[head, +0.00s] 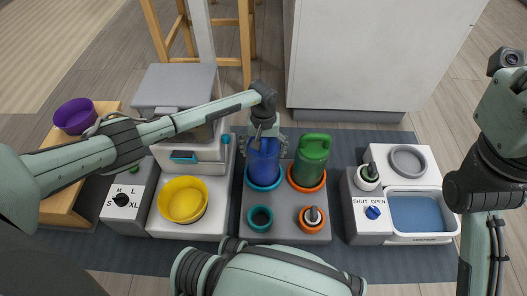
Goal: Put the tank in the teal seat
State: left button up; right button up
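A blue tank (264,160) stands upright at the teal seat (264,187), a ring on the grey base in the middle. The ring shows around its lower end; I cannot tell whether it rests fully inside. My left gripper (263,143) is over the tank's top from behind, with its fingers on either side of it. I cannot tell whether the fingers press on it. A green tank (310,158) with a handle on top stands in the orange seat (305,186) just to the right. My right arm is at the right edge; its gripper is out of view.
In front are a small teal ring (260,218) and an orange ring (309,228) with a bottle top. Left are a yellow bowl (183,199), a dial unit (124,202) and a purple bowl (75,116). Right are a SHUT/OPEN unit (371,218) and a blue-bottomed basin (420,238).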

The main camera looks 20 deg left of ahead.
pick_arm(q)
jog(key=shift+f, duration=0.1)
jog(key=o, duration=1.2)
